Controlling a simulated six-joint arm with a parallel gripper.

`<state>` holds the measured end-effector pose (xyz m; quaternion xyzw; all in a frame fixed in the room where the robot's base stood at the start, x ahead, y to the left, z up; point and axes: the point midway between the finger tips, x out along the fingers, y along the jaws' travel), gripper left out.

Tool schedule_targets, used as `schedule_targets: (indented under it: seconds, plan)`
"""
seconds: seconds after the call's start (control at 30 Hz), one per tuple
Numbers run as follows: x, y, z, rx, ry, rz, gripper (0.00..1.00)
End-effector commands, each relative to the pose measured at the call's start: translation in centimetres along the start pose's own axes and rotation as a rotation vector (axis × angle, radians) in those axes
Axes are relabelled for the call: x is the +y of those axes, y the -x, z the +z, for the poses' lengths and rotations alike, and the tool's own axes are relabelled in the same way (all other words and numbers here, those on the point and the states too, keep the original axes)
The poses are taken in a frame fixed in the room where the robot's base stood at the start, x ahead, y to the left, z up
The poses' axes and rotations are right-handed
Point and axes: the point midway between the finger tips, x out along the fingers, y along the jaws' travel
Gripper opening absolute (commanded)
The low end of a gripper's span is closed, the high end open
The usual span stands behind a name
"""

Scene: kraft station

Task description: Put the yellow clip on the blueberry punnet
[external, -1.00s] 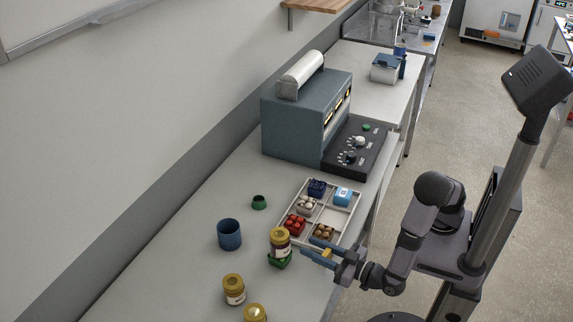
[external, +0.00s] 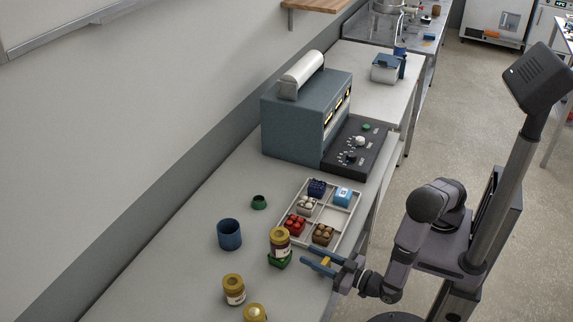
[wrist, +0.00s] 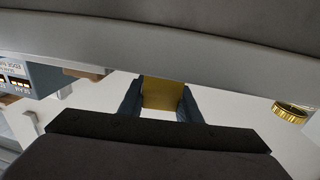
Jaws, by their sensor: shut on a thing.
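My gripper (external: 318,264) has blue fingers and is shut on the yellow clip (external: 326,262), over the front edge of the bench. In the wrist view the clip (wrist: 163,94) is a flat yellow piece between both fingers. The blueberry punnet (external: 317,187), holding dark blue fruit, sits in the far left compartment of the grey divided tray (external: 333,243). The gripper is in front of the tray's near end, apart from the punnet.
The tray also holds a light blue box (external: 342,196), a red-fruit punnet (external: 295,224), a punnet of pale items (external: 307,204) and one of brown items (external: 322,233). A jar (external: 280,240) on a green block stands left of my gripper.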

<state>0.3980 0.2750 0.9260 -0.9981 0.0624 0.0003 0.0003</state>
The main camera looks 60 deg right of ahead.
Motion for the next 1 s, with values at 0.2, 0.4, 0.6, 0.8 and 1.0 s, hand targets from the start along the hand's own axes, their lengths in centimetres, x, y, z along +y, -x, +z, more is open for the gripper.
schedule_targets:
  seconds: [0.2,0.4,0.6,0.8,1.0]
  plan:
    - [0.0,0.0,0.4,0.0,0.0,0.0,0.38]
    - [0.0,0.0,0.4,0.0,0.0,0.0,0.49]
    - [0.0,0.1,0.4,0.0,0.0,0.0,0.49]
    - [-0.1,1.7,0.6,0.001,0.0,-0.004,0.49]
    - [-0.2,4.5,0.6,0.001,-0.001,-0.005,0.49]
